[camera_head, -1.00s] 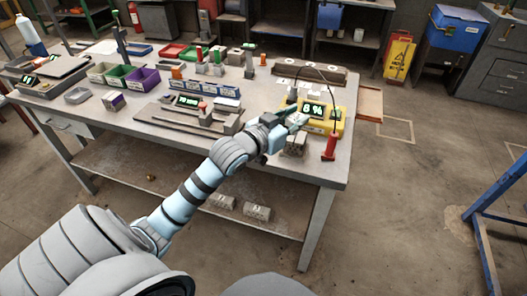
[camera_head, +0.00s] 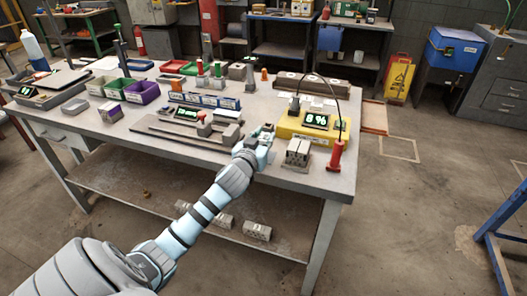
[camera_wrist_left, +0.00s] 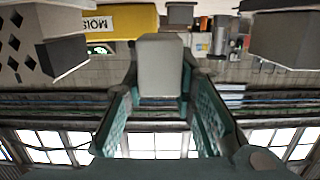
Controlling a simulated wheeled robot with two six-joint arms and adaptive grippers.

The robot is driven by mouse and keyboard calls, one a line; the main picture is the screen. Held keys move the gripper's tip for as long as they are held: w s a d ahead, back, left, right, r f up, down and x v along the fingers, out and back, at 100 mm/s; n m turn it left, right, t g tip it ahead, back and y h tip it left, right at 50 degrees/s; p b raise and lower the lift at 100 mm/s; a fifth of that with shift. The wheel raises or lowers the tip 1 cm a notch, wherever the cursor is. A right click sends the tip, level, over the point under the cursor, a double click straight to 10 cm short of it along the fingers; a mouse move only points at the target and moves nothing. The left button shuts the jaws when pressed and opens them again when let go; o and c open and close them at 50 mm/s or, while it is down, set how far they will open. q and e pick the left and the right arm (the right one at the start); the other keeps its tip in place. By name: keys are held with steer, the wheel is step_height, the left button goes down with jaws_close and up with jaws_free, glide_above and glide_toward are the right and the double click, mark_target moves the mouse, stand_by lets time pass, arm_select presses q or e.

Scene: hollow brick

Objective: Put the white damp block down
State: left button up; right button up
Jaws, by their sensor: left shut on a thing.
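My left gripper (camera_head: 265,142) is shut on a plain white-grey block (camera_wrist_left: 160,65), which shows between its two green fingers in the left wrist view. In the head view the held block is mostly hidden by the gripper, just left of the yellow moisture meter (camera_head: 290,128), whose display reads 8 %. I cannot tell whether the block touches the bench (camera_head: 262,178). The meter also shows upside down in the left wrist view (camera_wrist_left: 120,22). My right gripper is not in view.
A grey hollow block (camera_head: 298,152) stands in front of the meter, with a red probe (camera_head: 335,157) to its right. A fixture with a green display (camera_head: 190,128) lies left of my gripper. The bench's front edge is close.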

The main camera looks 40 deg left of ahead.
arm_select(q)
step_height(320, 180, down, 3)
steer(key=shift+f+b, duration=0.2)
steer(key=shift+b, duration=0.3)
steer(key=o, duration=1)
steer(key=shift+o, duration=0.2)
steer(key=shift+r, duration=0.1)
